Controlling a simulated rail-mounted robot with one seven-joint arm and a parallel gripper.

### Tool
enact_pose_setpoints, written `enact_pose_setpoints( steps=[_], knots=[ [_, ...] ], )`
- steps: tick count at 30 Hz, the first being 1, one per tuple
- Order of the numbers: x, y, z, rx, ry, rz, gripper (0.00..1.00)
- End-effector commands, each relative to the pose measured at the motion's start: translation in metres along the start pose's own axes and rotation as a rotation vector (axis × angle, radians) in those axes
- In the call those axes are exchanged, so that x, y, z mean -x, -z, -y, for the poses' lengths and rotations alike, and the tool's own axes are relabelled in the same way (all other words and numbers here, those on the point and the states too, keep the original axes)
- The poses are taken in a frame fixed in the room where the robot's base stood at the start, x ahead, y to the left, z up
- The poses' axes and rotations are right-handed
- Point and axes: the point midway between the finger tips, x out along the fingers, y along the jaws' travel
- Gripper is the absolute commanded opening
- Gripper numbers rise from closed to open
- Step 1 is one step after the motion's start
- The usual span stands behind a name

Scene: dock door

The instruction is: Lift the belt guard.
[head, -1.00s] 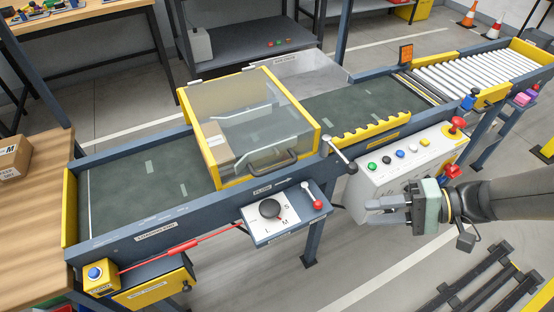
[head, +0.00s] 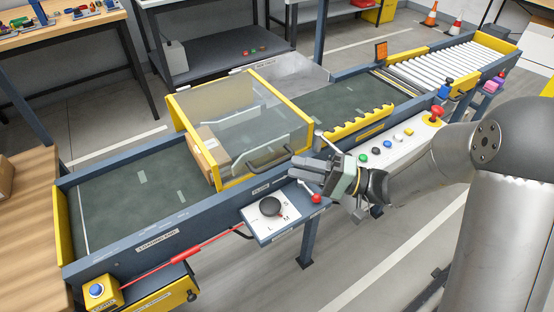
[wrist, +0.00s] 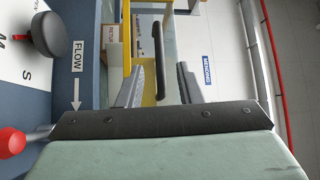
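The belt guard (head: 243,118), a yellow frame with clear panels, stands closed over the dark conveyor belt. Its black handle (head: 268,162) is on the low front edge; in the wrist view the handle (wrist: 158,60) lies ahead, in line with the space between my fingers. My gripper (head: 297,168) is just right of the handle, in front of the conveyor rail. In the wrist view my gripper (wrist: 161,88) has its two fingers apart with nothing between them. The handle looks a little beyond the fingertips. A cardboard box (head: 208,145) is under the guard's left part.
A panel with a black knob (head: 270,207) and a red-tipped lever (head: 316,198) sits just below my gripper. A control box with coloured buttons (head: 387,148) is to the right. A yellow toothed strip (head: 355,124) runs along the rail. The left belt (head: 120,190) is clear.

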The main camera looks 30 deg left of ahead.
Motion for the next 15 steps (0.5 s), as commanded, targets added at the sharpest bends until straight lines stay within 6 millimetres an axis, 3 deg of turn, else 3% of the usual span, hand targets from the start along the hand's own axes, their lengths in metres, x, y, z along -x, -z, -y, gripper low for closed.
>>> enact_pose_setpoints(
  steps=[6, 15],
  knots=[
    [-0.04, -0.001, 0.001, -0.001, -0.001, 0.003, 0.32],
    [-0.058, 0.0, 0.0, 0.0, -0.001, -0.001, 0.32]
  ],
)
